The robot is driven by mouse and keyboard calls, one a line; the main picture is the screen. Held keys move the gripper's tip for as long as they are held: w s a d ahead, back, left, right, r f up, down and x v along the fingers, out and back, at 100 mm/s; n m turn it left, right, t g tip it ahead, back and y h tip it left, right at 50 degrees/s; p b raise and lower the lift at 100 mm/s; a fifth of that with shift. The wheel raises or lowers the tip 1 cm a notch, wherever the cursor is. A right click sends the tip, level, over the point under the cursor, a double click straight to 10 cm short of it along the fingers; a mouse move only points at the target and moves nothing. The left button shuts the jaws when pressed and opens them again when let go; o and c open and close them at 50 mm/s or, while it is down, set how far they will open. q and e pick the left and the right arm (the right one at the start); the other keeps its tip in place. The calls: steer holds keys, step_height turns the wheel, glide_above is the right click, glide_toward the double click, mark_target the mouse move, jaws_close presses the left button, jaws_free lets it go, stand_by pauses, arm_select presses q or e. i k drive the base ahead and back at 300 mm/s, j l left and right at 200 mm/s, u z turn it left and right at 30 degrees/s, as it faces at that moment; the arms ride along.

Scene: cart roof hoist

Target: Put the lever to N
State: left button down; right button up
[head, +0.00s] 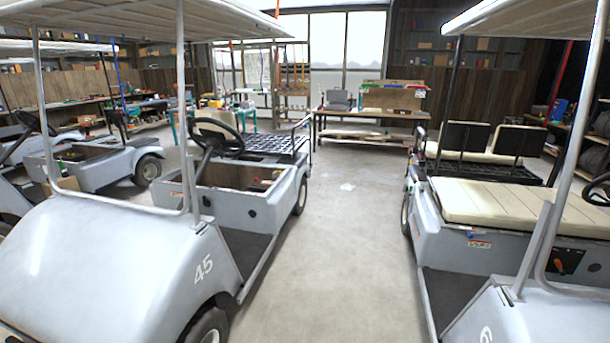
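A small lever with an orange-red handle (559,265) sits on a dark plate (573,259) on the front panel below the seat of the right cart (468,255). It is small in the head view, and I cannot read its letters or tell which position it points to. Neither of my grippers is in view.
A cart marked 45 (120,265) stands at left, its seat base open. The right cart has a cream seat (520,205), a roof post (562,150) and a roof above. A clear concrete aisle (345,240) runs between them to a workbench (370,122).

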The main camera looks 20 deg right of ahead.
mark_target(558, 264)
steer(key=i+z, duration=0.25)
steer(key=z, duration=0.2)
steer(key=i+z, duration=0.2)
steer(key=z, duration=0.2)
steer(key=i+z, duration=0.25)
steer(key=z, duration=0.2)
steer(key=i+j+z, duration=0.2)
steer(key=z, duration=0.25)
steer(key=i+j+z, duration=0.2)
steer(key=z, duration=0.25)
steer(key=i+j+z, duration=0.6)
steer(key=j+z, duration=0.15)
steer(key=j, duration=0.15)
steer(key=i+j+z, duration=0.2)
steer(key=k+j, duration=0.05)
steer(key=j, duration=0.05)
